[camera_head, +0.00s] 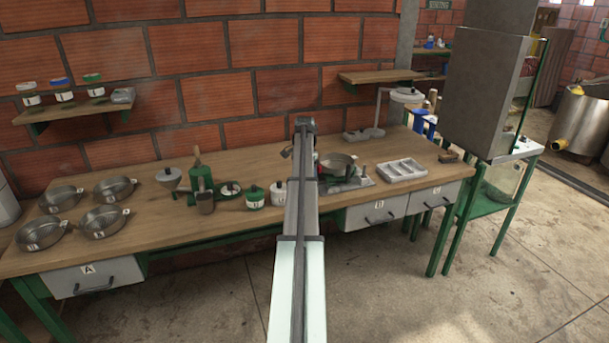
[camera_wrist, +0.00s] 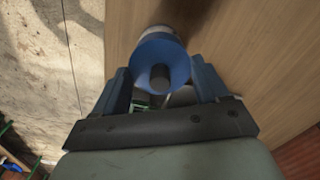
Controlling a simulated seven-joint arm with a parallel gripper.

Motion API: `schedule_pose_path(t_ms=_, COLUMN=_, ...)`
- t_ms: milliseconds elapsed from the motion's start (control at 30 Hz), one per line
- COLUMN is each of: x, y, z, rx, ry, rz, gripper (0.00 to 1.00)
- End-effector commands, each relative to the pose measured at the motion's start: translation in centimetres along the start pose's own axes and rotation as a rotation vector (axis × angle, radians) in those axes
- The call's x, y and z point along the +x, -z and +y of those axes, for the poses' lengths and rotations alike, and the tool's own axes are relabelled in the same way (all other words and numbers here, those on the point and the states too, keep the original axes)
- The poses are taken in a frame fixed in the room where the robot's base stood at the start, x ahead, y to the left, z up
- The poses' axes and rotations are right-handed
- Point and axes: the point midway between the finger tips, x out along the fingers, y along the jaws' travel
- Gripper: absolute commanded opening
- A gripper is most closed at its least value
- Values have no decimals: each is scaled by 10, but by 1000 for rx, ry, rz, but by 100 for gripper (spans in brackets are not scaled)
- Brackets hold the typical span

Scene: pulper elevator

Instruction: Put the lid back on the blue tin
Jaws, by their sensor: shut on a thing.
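In the wrist view, a round blue lid (camera_wrist: 147,56) with a dark knob (camera_wrist: 160,76) lies between the fingers of my gripper (camera_wrist: 161,82). My gripper is shut on the lid, with one blue finger on each side. A pale rounded body (camera_wrist: 160,31), seemingly the blue tin, shows just beyond the lid's far edge. I cannot tell whether the lid rests on it or is held above it. In the head view, my arm hides the gripper, the lid and the blue tin.
The wooden bench (camera_head: 140,228) holds metal pans (camera_head: 108,188), a green tin (camera_head: 254,199), a white-lidded tin (camera_head: 278,195), a green hand device (camera_head: 200,182) and a pale divided tray (camera_head: 401,170). Several lidded jars stand on the wall shelf (camera_head: 70,111).

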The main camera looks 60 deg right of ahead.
Motion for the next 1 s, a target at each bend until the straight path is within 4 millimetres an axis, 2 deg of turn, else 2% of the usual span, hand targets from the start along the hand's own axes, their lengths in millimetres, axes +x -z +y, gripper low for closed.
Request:
schedule_pose_path(t_ms=867, x=2, y=0, z=0, rx=0, ry=0, rz=0, gripper=45)
schedule_pose_path(t_ms=900, x=2, y=0, z=0, rx=0, ry=0, rz=0, gripper=76)
schedule_pose_path(t_ms=1000, x=2, y=0, z=0, rx=0, ry=0, rz=0, gripper=86)
